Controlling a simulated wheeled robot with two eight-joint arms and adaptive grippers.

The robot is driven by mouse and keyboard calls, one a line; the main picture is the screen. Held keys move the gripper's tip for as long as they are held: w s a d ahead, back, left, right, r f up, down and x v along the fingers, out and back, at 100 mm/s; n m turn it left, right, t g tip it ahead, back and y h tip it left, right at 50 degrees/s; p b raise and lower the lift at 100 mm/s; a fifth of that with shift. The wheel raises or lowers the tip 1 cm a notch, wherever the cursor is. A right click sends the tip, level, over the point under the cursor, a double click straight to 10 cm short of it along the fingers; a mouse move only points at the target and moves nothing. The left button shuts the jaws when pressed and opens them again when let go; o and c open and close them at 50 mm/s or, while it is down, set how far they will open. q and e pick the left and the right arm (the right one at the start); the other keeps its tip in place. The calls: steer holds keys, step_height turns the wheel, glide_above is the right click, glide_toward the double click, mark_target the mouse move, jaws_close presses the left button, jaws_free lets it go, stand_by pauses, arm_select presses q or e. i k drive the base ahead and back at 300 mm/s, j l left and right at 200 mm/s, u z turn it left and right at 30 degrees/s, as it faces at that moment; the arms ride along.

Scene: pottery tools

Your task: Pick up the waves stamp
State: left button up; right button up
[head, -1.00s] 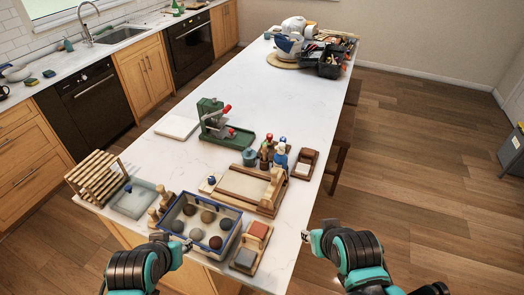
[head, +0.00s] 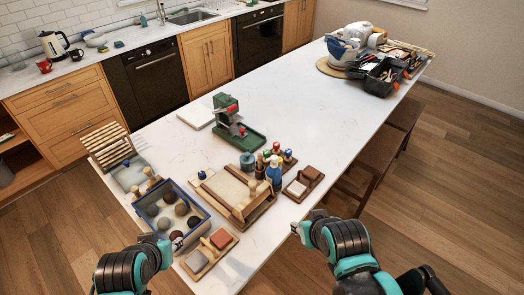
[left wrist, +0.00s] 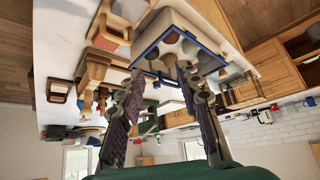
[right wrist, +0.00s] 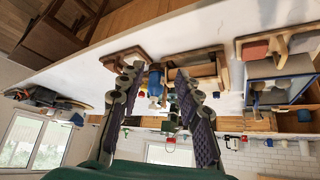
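Several upright tools with coloured tops (head: 275,162), red, green and blue, stand in a cluster on the white island counter, right of the wooden slab board (head: 228,192). I cannot tell which piece bears the waves pattern. A blue tool (head: 273,178) stands at the front of this cluster; a blue piece also shows between the fingers in the right wrist view (right wrist: 155,82), some way off. My left gripper (head: 174,241) is open and empty by the counter's near edge, near the blue-rimmed box. My right gripper (head: 299,230) is open and empty, right of the near edge.
A blue-rimmed box (head: 147,213) of round balls and a small tray with a red block (head: 221,237) lie near the front edge. A green press (head: 228,118) stands behind. A wooden tray (head: 302,184) sits right of the cluster. The counter's middle is bare.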

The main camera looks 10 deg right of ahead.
mark_target(266, 153)
steer(key=i+l+u, duration=0.2)
steer(key=l, duration=0.15)
steer(key=i+l+u, duration=0.1)
steer(key=l+u, duration=0.15)
steer(key=l, duration=0.15)
steer(key=i+l+u, duration=0.2)
steer(key=l, duration=0.2)
steer(key=l+u, duration=0.2)
steer(key=l, duration=0.2)
steer(key=i+l+u, duration=0.2)
steer(key=l+u, duration=0.2)
steer(key=l, duration=0.1)
